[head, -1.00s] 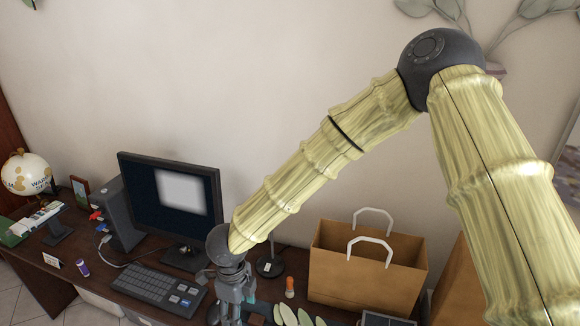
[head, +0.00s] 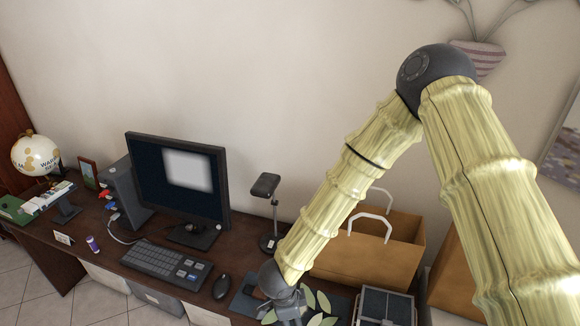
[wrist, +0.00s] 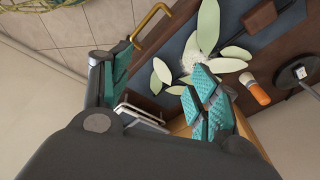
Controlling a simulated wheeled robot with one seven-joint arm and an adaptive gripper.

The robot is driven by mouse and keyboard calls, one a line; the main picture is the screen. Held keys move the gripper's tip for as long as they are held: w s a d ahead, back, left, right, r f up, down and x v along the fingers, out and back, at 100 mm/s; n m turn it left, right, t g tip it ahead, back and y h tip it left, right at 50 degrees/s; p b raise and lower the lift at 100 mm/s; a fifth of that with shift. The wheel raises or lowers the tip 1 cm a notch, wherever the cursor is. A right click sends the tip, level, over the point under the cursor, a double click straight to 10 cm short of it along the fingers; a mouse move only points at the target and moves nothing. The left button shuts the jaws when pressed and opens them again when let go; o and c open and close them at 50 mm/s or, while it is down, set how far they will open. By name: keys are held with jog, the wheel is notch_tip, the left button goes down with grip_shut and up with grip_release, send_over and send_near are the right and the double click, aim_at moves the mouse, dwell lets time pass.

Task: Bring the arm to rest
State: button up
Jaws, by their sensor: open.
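My arm reaches down from the upper right in the head view, its bamboo-patterned links bent at a dark elbow joint. My gripper (head: 290,313) is at the bottom edge of that view, partly cut off, above the desk close to the pale green leaves (head: 316,303). In the wrist view my gripper (wrist: 163,82) has its two teal-padded fingers apart, with nothing held between them. The leaves (wrist: 208,27) show beyond the right finger. I cannot tell the exact height of the fingers above the desk.
A paper bag (head: 372,258) stands right of the forearm, with a dark-framed box (head: 385,308) in front. A desk lamp (head: 266,187), monitor (head: 180,180), keyboard (head: 166,262) and mouse (head: 221,286) are to the left. An orange-and-white object (wrist: 258,90) lies near the right finger.

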jog(key=s+d+f+n, duration=0.9)
jog(key=d+f, duration=0.1)
jog(key=d, duration=0.4)
jog(key=s+d+f+n+g+y, duration=0.15)
jog(key=s+d+n, duration=0.55)
jog(key=s, duration=0.7)
notch_tip(320, 180, down, 11)
jog(key=d+b, duration=0.1)
jog(key=b, duration=0.9)
jog(key=shift+s, duration=0.2)
